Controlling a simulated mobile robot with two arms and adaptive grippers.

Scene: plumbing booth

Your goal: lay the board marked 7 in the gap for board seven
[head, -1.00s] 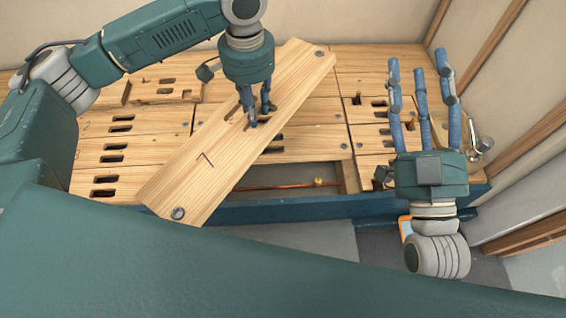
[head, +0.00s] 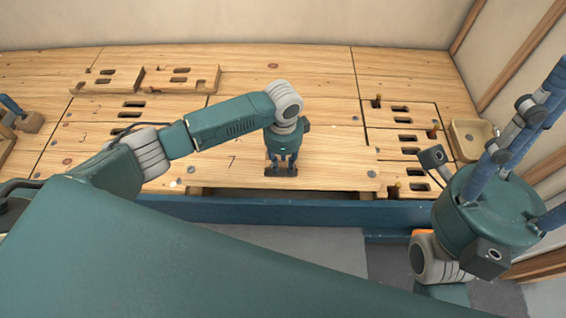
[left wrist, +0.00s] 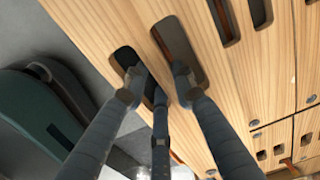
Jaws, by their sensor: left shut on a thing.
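The board marked 7 (head: 335,163) is pale wood and lies nearly parallel to the bench's front edge in the head view. My left gripper (head: 281,168) is shut on it at its slots. In the left wrist view the fingers (left wrist: 160,88) reach into two slots of the board (left wrist: 110,25). A dark strip of the gap for board seven (head: 240,193) shows along the board's front edge; the board hides the rest. I cannot tell whether the board is seated or just above the gap. My right gripper (head: 535,135) is open and empty at the right.
Slotted boards cover the bench around the gap. Two notched wooden pieces (head: 107,80) (head: 181,79) lie at the back left. Small slotted panels with pegs (head: 402,116) and a tan tray (head: 472,139) are at the right. A blue rail (head: 330,210) runs along the front.

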